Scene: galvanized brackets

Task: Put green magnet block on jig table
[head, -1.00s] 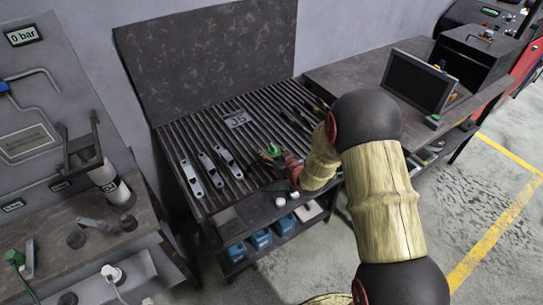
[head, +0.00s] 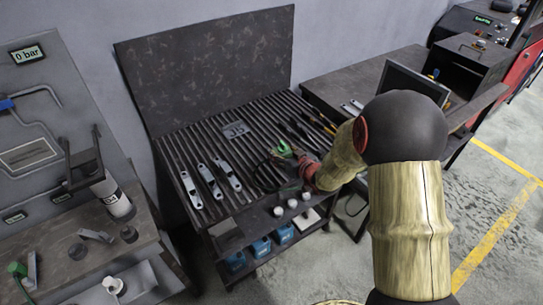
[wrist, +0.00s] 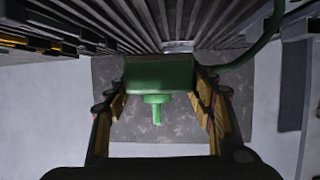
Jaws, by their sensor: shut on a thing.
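The green magnet block (wrist: 158,75) sits between the fingers of my gripper (wrist: 160,88) in the wrist view, with a green stem pointing toward me. My gripper is shut on it. In the head view the green block (head: 283,149) shows at the tip of my gripper (head: 286,158), over the front right part of the slatted table. This dark slatted table (head: 215,150) looks like the jig table. I cannot tell how high the block is above the slats.
Several grey brackets (head: 210,181) lie on the left of the slats. Dark tools (head: 300,128) lie at the right. A small marked plate (head: 236,129) is near the back. White-topped items (head: 292,203) stand along the front. A green cable (wrist: 250,52) curves beside the block.

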